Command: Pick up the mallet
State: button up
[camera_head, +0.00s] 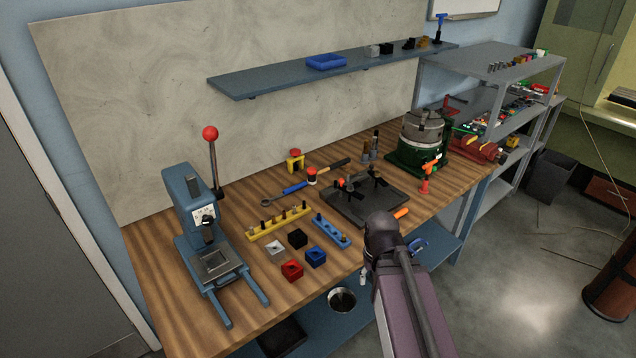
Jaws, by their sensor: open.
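The mallet (312,176) lies on the wooden workbench in the head view, near the middle toward the back. Its head is pale with a red face. Its handle runs up and to the right and ends in a dark grip. A wrench with a blue handle (294,188) lies just to the left of the mallet head, very close to it. My arm rises from the bottom of the picture to the bench's front edge, well in front of the mallet. I cannot make out my gripper; nothing visible holds the mallet.
A dark fixture plate (345,211) with clamps lies right of the mallet. A yellow rack (279,224), a blue rack (331,231) and several small blocks lie in front. A blue press (187,205) stands left; a green-based machine (420,140) stands right. A shelf (290,78) hangs above.

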aim_at(330, 168)
jog(key=u, duration=0.4)
jog(key=k, duration=0.2)
jog(key=z, duration=2.2)
jog(key=i, duration=1.55)
jog(key=z, duration=0.05)
